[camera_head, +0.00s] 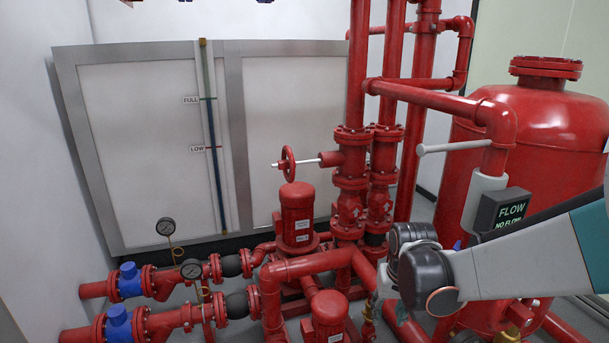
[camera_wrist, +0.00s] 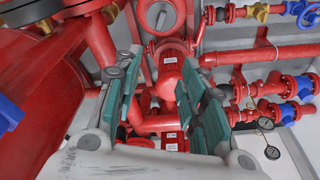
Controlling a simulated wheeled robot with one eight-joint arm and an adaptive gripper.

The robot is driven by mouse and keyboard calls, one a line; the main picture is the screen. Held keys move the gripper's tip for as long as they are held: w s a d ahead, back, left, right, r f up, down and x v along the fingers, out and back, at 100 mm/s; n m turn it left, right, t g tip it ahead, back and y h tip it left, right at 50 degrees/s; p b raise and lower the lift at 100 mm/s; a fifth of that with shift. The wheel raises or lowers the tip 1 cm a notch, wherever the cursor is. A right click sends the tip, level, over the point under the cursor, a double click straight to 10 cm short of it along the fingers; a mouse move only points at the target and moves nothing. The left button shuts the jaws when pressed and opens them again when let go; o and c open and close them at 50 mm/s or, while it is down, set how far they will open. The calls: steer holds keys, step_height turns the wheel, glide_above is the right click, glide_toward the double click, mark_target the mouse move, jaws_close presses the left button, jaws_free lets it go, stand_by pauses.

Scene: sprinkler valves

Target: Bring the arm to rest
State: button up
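My arm reaches in from the right in the head view, with its dark wrist joint in front of the red pipework. My gripper (camera_head: 384,281) is mostly hidden behind that joint there. In the wrist view my gripper (camera_wrist: 160,88) shows two teal-padded fingers spread wide apart. Nothing is between the pads; red pipes and a motor show beyond the gap. The red handwheel (camera_head: 288,164) on its white stem stands left of my arm, apart from it.
A large red tank (camera_head: 548,125) stands at the right, near my arm. The flow sign (camera_head: 503,211) is just above my arm. Red motors (camera_head: 297,215), gauges (camera_head: 166,227) and blue-bodied valves (camera_head: 130,280) fill the lower left. Free room lies before the white wall panel (camera_head: 140,130).

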steer(key=s+r+t, duration=0.2)
steer(key=s+r, duration=0.4)
steer(key=s, duration=0.3)
steer(key=s+r+t, duration=0.2)
steer(key=s+r, duration=0.5)
steer(key=s, duration=0.3)
steer(key=shift+n+t, duration=0.4)
steer(key=shift+c, duration=0.6)
steer(key=shift+a, duration=0.15)
